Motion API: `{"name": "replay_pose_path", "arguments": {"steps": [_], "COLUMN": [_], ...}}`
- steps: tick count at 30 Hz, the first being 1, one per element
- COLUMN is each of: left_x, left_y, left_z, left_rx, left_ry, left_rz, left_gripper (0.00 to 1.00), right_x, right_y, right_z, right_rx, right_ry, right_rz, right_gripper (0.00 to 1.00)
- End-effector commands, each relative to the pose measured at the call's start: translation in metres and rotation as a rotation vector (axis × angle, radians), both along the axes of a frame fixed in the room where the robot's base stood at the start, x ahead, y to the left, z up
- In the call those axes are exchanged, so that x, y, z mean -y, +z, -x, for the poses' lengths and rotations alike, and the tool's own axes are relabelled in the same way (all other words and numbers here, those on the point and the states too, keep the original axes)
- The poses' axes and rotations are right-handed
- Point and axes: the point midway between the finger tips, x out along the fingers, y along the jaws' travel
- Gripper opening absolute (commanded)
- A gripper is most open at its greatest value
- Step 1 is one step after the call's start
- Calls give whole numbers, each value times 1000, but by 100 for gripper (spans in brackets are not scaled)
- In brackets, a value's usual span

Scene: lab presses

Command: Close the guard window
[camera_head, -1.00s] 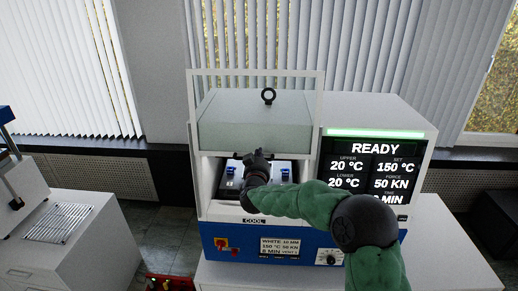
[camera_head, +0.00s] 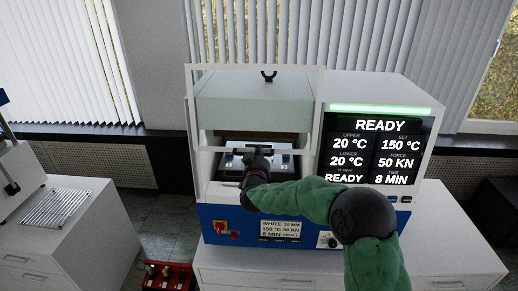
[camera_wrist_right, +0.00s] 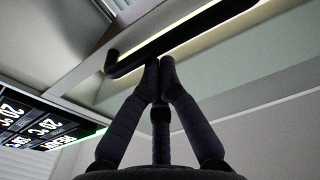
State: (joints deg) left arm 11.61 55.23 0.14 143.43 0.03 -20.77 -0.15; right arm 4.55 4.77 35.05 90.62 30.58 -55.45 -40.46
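The guard window (camera_head: 316,95) is a clear panel in a white frame on the front of the white and blue press (camera_head: 207,190). Its top edge stands a little above the press head, and its lower rail crosses above the opening, which is still partly uncovered. In the right wrist view, its long black handle (camera_wrist_right: 190,35) runs along the rail. My right gripper (camera_head: 258,152) is at the rail; in the wrist view its fingertips (camera_wrist_right: 159,66) are together right at the handle, with nothing visible between them. Contact is hard to tell. My left gripper is not in view.
The press display (camera_head: 378,150) reads READY beside the opening. Inside sits a metal plate (camera_head: 232,162). A white cabinet with a wire rack (camera_head: 55,208) stands at left, and a red crate (camera_head: 168,277) lies on the floor between.

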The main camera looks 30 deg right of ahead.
Motion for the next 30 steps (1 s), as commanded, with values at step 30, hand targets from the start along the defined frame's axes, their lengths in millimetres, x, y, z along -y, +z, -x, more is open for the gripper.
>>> {"name": "replay_pose_path", "arguments": {"steps": [30], "left_x": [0], "left_y": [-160], "left_z": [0], "left_rx": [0], "left_ry": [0], "left_rz": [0], "left_gripper": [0], "right_x": [-16], "right_y": [-219], "right_z": [26], "right_rx": [-7], "right_ry": [1], "right_rz": [-2], "right_gripper": [0]}}
